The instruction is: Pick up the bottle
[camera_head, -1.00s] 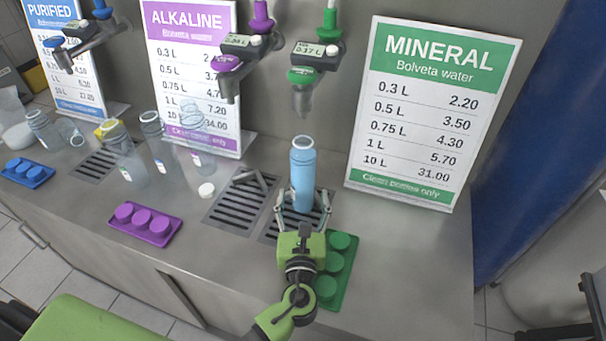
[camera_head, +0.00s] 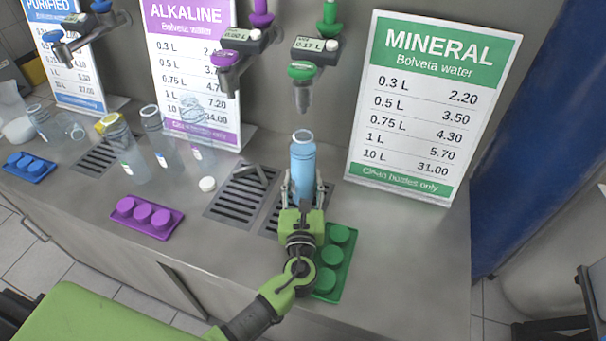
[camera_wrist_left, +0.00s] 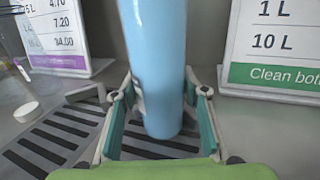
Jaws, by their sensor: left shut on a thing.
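The bottle (camera_head: 303,165) is filled with light blue liquid and has an open, clear neck. It stands upright over the drain grate below the green mineral tap (camera_head: 303,80). My left gripper (camera_head: 303,192) is around its lower part, shut on it. In the left wrist view the bottle (camera_wrist_left: 158,60) rises between the two fingers of the gripper (camera_wrist_left: 160,112), and its top is out of view. The bottle's base is at the grate's level; I cannot tell whether it touches. My right gripper is not in view.
A green tray of caps (camera_head: 330,262) lies just right of my left arm. A purple cap tray (camera_head: 147,217) and several clear empty bottles (camera_head: 125,150) stand to the left. The mineral price sign (camera_head: 433,105) stands close on the right. The right counter end is clear.

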